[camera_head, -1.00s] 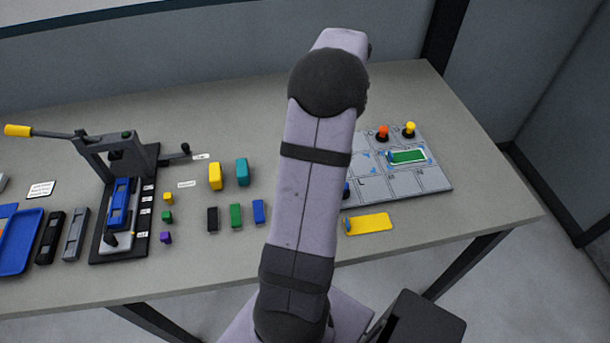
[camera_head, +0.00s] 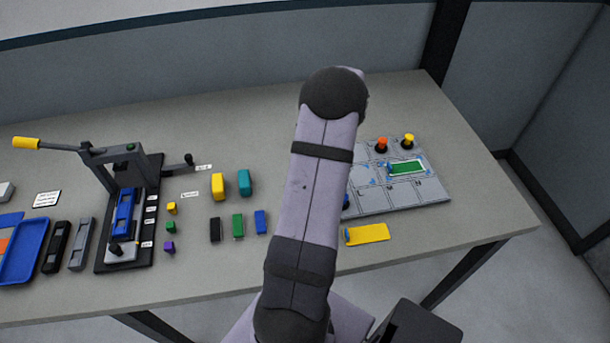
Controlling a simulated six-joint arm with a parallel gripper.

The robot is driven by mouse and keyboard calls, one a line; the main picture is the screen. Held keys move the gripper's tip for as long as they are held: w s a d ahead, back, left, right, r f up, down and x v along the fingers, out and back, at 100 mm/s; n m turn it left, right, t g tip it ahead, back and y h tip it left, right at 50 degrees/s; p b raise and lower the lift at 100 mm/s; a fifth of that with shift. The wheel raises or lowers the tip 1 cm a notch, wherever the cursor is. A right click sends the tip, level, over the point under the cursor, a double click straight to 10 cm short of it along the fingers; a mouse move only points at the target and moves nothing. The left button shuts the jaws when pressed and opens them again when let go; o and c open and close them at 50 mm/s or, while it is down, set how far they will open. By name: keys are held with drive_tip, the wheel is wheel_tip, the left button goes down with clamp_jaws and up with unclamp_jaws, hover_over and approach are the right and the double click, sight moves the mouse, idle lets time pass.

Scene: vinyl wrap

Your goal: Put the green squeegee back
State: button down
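A small upright green block (camera_head: 237,225) stands on the table between a black block (camera_head: 215,229) and a blue block (camera_head: 260,222); it may be the green squeegee, but its shape is too small to be sure. A flat green card (camera_head: 406,168) with a pale border lies on the grey marked board (camera_head: 420,195) at the right. My gripper is not visible; my arm rises through the middle of the view and covers the board's left part.
A lever press (camera_head: 125,185) with a yellow handle stands at the left, beside a blue tray (camera_head: 25,250). Yellow (camera_head: 217,186) and teal (camera_head: 246,182) blocks stand behind the row. A yellow card (camera_head: 367,234) lies in front of the board. The back of the table is clear.

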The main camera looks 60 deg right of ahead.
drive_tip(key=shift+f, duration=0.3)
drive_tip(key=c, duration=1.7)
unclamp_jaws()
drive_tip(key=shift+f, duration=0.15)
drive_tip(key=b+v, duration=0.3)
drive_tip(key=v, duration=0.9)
